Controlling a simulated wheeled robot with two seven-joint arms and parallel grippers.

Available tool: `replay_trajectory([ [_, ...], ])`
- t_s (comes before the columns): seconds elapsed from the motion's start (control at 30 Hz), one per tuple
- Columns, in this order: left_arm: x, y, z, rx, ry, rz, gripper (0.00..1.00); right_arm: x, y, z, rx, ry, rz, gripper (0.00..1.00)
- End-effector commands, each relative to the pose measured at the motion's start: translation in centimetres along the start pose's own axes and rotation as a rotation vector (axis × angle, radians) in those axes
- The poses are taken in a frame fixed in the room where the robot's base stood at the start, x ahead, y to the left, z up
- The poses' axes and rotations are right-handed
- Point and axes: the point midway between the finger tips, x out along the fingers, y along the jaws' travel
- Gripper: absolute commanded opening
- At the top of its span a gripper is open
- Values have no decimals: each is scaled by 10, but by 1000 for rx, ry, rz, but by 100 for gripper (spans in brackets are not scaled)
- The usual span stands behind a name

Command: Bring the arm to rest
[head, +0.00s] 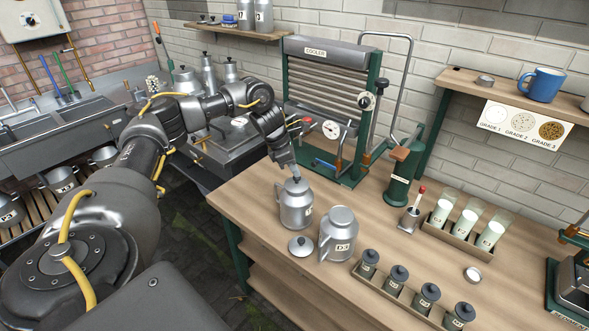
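My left arm reaches in from the left. Its gripper (284,158) points down just above a metal can (296,209) at the left end of the wooden bench. Whether the fingers are open or shut, or touch the can's top, is too small to tell. A second metal can (338,234), labelled D3, stands right beside the first. A loose round lid with a dark knob (301,246) lies on the bench in front of them. My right gripper is not in view.
The cooler (330,75) stands behind the gripper. A rack of sample tubes (459,237) and a tray of dark-lidded jars (405,300) are on the bench (250,195). A blue mug (540,85) sits on the right shelf. The sink (60,125) is at left.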

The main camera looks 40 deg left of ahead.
Motion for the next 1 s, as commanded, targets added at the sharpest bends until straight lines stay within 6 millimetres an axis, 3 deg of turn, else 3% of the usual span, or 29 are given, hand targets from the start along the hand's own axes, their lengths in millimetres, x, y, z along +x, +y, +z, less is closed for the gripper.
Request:
replay_trajectory([
  [1.0, -54, 0, 23, 0, 0, 0, 0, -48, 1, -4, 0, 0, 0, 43],
])
